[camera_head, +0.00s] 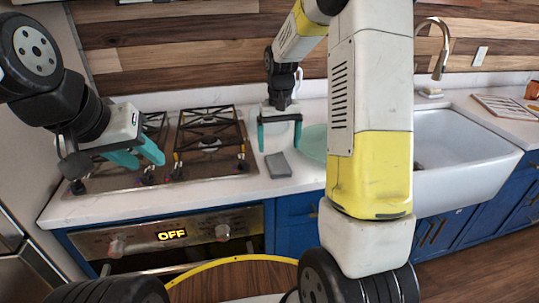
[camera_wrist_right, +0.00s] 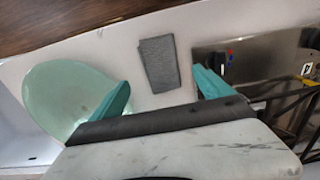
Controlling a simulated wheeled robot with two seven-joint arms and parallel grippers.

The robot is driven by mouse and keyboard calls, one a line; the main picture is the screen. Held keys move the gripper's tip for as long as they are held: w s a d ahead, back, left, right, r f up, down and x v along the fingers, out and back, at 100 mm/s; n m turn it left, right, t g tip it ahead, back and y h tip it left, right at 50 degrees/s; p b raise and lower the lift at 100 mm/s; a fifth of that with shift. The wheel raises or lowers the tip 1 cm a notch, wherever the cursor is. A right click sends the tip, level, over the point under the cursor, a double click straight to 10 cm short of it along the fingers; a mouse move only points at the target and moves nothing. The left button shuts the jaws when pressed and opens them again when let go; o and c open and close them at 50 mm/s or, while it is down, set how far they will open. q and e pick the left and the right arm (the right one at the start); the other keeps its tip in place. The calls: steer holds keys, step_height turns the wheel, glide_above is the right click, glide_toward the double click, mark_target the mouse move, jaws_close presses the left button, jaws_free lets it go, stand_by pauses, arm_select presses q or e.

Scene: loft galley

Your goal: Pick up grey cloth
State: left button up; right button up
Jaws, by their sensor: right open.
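The grey cloth (camera_head: 279,165) lies folded flat on the white counter, between the stove and a pale green dish. In the right wrist view the cloth (camera_wrist_right: 160,63) shows as a small dark grey rectangle between and beyond the two fingers. My right gripper (camera_head: 280,146) is open and empty, with its teal fingers pointing down just behind the cloth in the head view; the exact height is hard to judge. My left gripper (camera_head: 150,162) is over the left part of the stove, its two teal fingers apart with nothing seen between them.
The pale green dish (camera_head: 313,144) stands right of the cloth, partly hidden by my right arm. The gas stove (camera_head: 205,140) with black grates is to the left. A white sink (camera_head: 470,150) is at the right.

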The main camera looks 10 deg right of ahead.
mark_target(278, 161)
step_height(278, 161, down, 7)
steer(key=c, duration=1.5)
steer(key=shift+c, duration=0.2)
steer(key=shift+r, duration=0.15)
steer(key=shift+r, duration=0.65)
step_height(278, 161, up, 2)
steer(key=shift+r, duration=0.15)
steer(key=s+a, duration=0.2)
steer(key=s, duration=0.5)
steer(key=s+a+r, duration=0.1)
steer(key=s+a, duration=0.1)
steer(key=s, duration=0.6)
steer(key=shift+s+a, duration=0.2)
steer(key=shift+a, duration=0.05)
steer(key=shift+r, duration=0.1)
